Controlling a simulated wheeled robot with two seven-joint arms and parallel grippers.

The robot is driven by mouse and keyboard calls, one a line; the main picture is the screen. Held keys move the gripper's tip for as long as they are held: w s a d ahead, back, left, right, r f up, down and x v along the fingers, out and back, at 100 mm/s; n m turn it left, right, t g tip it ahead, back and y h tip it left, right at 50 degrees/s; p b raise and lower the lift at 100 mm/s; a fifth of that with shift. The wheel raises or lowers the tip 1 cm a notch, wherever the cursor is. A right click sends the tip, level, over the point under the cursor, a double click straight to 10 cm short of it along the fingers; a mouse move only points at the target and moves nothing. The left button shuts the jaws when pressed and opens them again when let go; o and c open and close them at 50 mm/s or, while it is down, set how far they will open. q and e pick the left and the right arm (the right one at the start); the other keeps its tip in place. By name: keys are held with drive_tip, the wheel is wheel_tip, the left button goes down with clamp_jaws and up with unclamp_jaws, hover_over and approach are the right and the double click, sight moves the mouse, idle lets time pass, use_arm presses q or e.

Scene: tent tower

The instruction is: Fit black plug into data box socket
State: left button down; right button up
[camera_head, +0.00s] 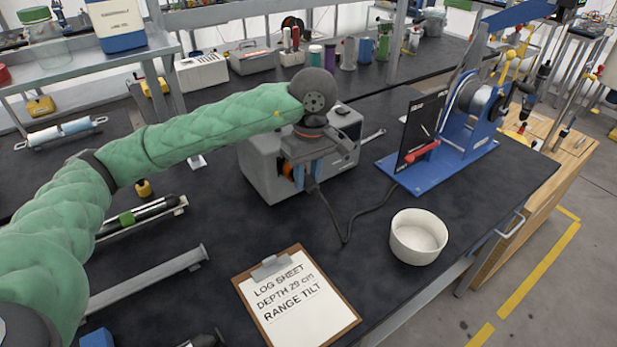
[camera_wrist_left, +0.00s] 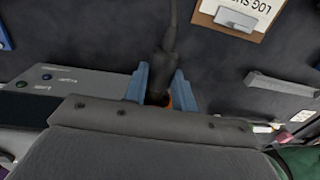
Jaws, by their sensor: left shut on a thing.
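The data box (camera_head: 258,172) is a grey metal case on the black bench in the head view. Its panel with small buttons (camera_wrist_left: 75,82) shows at the left in the left wrist view. My left gripper (camera_head: 308,180) is at the box's front and hides part of it. Its two blue fingers (camera_wrist_left: 160,90) are shut on the black plug (camera_wrist_left: 157,66), whose cable leads away from the box. A bit of orange shows by the fingers in both views. The socket is hidden, and I cannot tell whether the plug is in it. My right gripper is not in view.
The black cable (camera_head: 347,236) runs over the bench towards a blue stand (camera_head: 430,178) with a black panel. A white bowl (camera_head: 418,238) and a clipboard (camera_head: 296,297) lie in front. Rails and tools lie at left. Bench between box and clipboard is mostly clear.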

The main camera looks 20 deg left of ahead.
use_arm(q)
drive_tip(key=shift+w+a+b, duration=0.4)
drive_tip(key=shift+a, duration=0.15)
drive_tip(key=c, duration=1.1)
unclamp_jaws()
drive_tip(key=shift+o, duration=0.2)
drive_tip(key=shift+w+r, duration=0.1)
drive_tip(key=shift+r, duration=0.55)
drive_tip(key=shift+w+d+r+b, duration=0.1)
drive_tip(key=shift+r+b, duration=0.25)
drive_tip(key=shift+r, duration=1.3)
drive_tip(key=shift+w+d+r+b, duration=0.1)
drive_tip(key=shift+r+b, duration=0.25)
drive_tip(key=shift+r, duration=1.25)
